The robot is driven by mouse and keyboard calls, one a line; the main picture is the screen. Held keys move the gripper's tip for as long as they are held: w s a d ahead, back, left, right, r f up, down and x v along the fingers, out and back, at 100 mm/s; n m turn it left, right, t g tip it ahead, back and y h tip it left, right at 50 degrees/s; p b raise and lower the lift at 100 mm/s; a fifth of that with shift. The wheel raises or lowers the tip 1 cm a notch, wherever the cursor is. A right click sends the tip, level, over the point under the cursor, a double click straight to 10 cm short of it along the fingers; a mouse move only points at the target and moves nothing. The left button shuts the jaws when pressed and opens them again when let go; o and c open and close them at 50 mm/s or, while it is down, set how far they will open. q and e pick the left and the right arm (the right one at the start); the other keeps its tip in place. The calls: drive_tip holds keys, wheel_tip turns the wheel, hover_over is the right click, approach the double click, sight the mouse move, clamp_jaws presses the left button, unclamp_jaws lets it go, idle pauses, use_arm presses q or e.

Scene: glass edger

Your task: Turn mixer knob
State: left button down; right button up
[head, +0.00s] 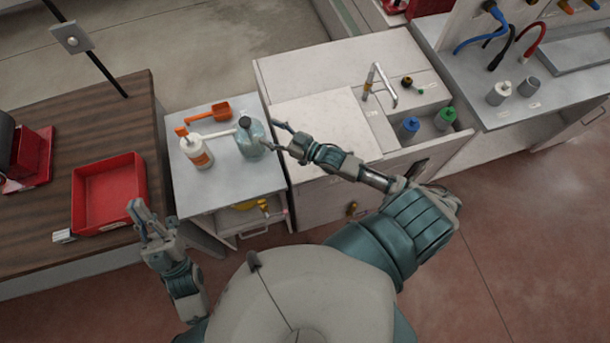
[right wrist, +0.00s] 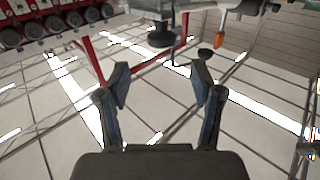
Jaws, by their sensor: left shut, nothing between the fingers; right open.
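A small dark knob with a brass-coloured part (head: 408,82) sits on the white counter, right of the chrome faucet (head: 380,84). A brass-coloured knob (head: 352,209) shows low on the cabinet front; I cannot tell which is the mixer knob. My right gripper (head: 281,137) is open over the counter's left edge, close to the teal bottle (head: 250,138) and well left of the faucet. In the right wrist view its fingers (right wrist: 161,82) are apart with nothing between them.
The red tray (head: 109,193) lies on the wooden table. An orange-capped bottle (head: 196,152) and orange scoop (head: 212,111) are on the small side table. Hoses (head: 482,32) hang at the upper right.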

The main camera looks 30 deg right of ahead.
drive_tip(key=v, duration=0.8)
drive_tip(key=s+a+f+g+h, duration=0.1)
drive_tip(key=f, duration=0.1)
drive_tip(key=a+f+g+h, duration=0.1)
drive_tip(key=f, duration=0.2)
drive_tip(key=s+a+f+m+g+h, duration=0.1)
drive_tip(key=f, duration=0.1)
drive_tip(key=shift+s+a+f+g, duration=0.25)
drive_tip(key=shift+s+a+g, duration=0.1)
drive_tip(key=shift+g, duration=0.05)
drive_tip(key=s+f+m+g+h, duration=0.1)
drive_tip(key=s+f+g+h, duration=0.3)
drive_tip(key=s+f, duration=0.3)
drive_tip(key=shift+s+f+m+g+b, duration=0.4)
drive_tip(key=shift+f+g, duration=0.1)
drive_tip(key=shift+f, duration=0.55)
drive_tip(key=shift+d, duration=0.1)
